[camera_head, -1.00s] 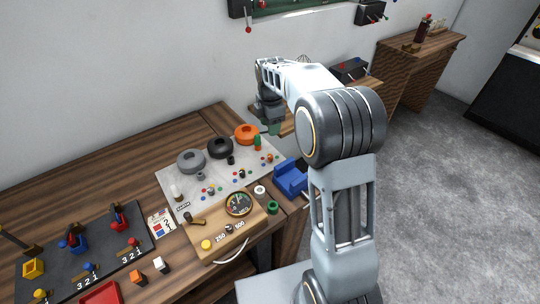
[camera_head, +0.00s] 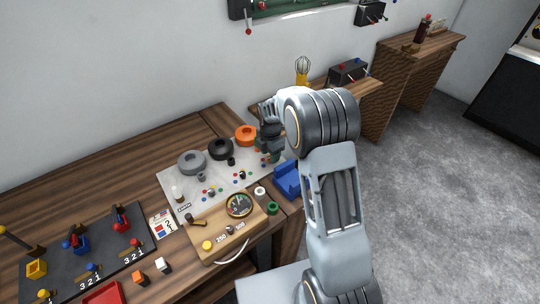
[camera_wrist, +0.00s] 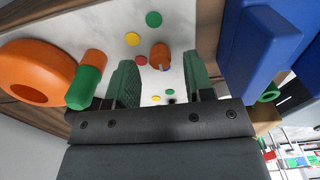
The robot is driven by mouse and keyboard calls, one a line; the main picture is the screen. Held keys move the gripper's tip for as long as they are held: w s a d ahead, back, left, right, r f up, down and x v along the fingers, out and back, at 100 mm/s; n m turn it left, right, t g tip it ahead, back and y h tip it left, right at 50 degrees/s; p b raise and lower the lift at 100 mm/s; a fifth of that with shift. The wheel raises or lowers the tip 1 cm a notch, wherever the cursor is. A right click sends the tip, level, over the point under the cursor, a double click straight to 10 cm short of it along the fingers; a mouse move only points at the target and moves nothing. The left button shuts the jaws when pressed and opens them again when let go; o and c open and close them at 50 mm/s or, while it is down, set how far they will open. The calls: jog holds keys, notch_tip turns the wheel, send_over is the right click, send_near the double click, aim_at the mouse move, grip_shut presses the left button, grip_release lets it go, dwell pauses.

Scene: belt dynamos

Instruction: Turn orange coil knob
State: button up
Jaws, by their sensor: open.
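The orange coil (camera_head: 246,134) lies at the far right end of the white board; it also shows at the left of the wrist view (camera_wrist: 36,72). A small brown-orange knob (camera_wrist: 160,55) stands on the board between coloured dots in the wrist view. My gripper (camera_wrist: 160,78) is open, its green fingers on either side of the knob in the picture, with a gap to each. I cannot tell whether the fingertips reach down to the knob's height. In the head view my gripper (camera_head: 273,156) is over the board's right end and hides the knob there.
An orange and green cylinder (camera_wrist: 88,80) stands close beside the left finger. A blue block (camera_head: 289,179) is close on the right. Black (camera_head: 220,149) and grey (camera_head: 192,162) coils sit further left. A wooden meter box (camera_head: 222,232) is in front.

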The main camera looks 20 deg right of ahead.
jog(key=shift+f, duration=0.8)
jog(key=shift+c, duration=0.4)
grip_shut()
